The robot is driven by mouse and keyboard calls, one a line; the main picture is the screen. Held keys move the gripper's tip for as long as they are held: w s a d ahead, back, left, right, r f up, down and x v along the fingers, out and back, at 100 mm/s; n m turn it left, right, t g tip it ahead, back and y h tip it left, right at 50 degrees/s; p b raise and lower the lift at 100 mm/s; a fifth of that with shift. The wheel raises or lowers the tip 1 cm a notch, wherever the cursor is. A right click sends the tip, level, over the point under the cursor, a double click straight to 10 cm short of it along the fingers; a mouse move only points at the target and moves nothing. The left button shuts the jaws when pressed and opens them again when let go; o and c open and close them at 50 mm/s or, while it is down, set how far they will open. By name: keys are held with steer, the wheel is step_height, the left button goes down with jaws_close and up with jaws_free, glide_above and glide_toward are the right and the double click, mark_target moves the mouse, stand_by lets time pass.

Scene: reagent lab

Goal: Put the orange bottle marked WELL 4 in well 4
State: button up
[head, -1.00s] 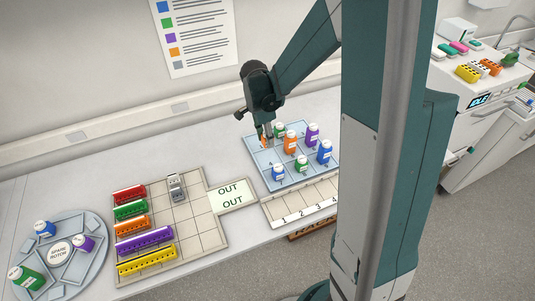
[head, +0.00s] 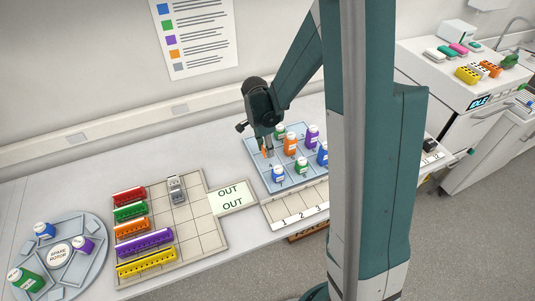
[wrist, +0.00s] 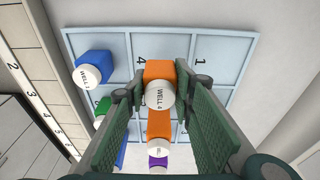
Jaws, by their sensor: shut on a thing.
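The orange bottle marked WELL 4 (wrist: 160,70) is between the two fingers of my gripper (wrist: 162,92) in the wrist view, its white cap toward the camera. My gripper is shut on it. In the head view my gripper (head: 266,143) is at the back left of the pale blue well tray (head: 262,169), and a sliver of the orange bottle (head: 266,152) shows below it. In the wrist view the tray (wrist: 110,47) has a printed 4 beside the bottle. I cannot tell whether the bottle touches the tray floor.
Another orange bottle (head: 291,145) stands close by, with green (head: 279,131), purple (head: 312,134) and blue bottles (head: 278,173) around it. The rack of coloured blocks (head: 205,229) and the spare rotor (head: 92,262) are to the left. A numbered strip (head: 290,211) lies in front.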

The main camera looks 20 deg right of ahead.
mark_target(263, 145)
steer(key=shift+f, duration=1.75)
steer(key=shift+f, duration=0.2)
steer(key=o, duration=0.9)
steer(key=shift+r, duration=0.25)
steer(key=shift+a+r, duration=0.3)
steer(key=shift+r, duration=1.65)
steer(key=shift+a+r, duration=0.3)
steer(key=shift+r, duration=1.7)
steer(key=shift+a+r, duration=0.3)
steer(key=shift+r, duration=1.65)
steer(key=shift+r, duration=0.1)
